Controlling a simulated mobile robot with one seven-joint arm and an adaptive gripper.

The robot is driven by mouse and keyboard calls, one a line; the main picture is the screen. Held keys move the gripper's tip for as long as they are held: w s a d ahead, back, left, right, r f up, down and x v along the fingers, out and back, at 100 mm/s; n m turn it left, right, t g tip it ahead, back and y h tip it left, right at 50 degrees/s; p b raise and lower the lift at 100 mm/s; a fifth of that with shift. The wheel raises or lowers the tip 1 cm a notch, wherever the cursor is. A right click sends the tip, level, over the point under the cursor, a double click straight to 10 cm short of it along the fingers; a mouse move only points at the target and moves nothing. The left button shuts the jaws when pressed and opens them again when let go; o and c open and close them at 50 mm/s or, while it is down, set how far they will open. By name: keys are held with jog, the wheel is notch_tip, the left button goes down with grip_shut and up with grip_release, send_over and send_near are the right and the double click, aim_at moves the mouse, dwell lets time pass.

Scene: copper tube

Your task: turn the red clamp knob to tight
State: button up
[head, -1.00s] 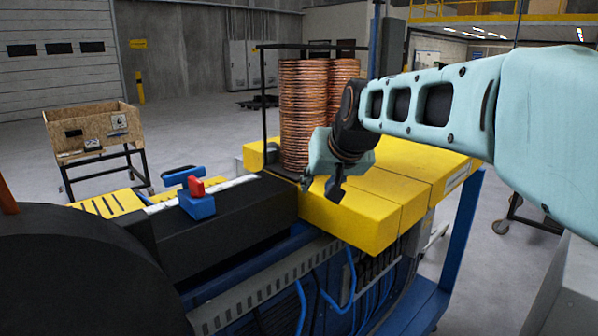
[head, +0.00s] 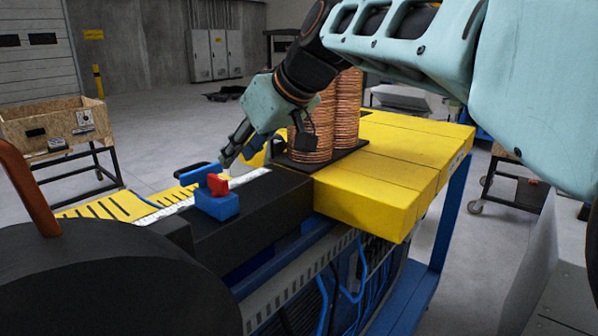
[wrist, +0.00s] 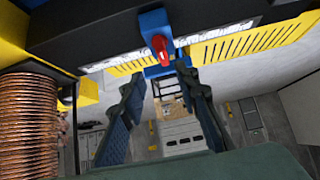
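The red clamp knob (head: 217,184) sits on a blue block (head: 218,204) on the black machine bed, left of centre in the head view. My gripper (head: 238,158) is just behind and to the right of the knob, angled down toward it. In the wrist view the knob (wrist: 160,46) shows beyond the fingertips, between the two dark fingers of my gripper (wrist: 157,82). The fingers are spread apart with nothing between them. No contact with the knob shows.
Copper coils (head: 322,120) stand on a dark base behind my gripper. A yellow cover (head: 385,195) lies to the right. A black round part with an orange handle (head: 30,190) fills the left front. A wooden crate (head: 35,130) stands at the back left.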

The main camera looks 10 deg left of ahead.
aim_at(218, 177)
jog(key=p+x, duration=0.1)
jog(key=x, duration=0.9)
jog(key=shift+a+f, duration=0.2)
jog(key=shift+a, duration=0.25)
grip_shut()
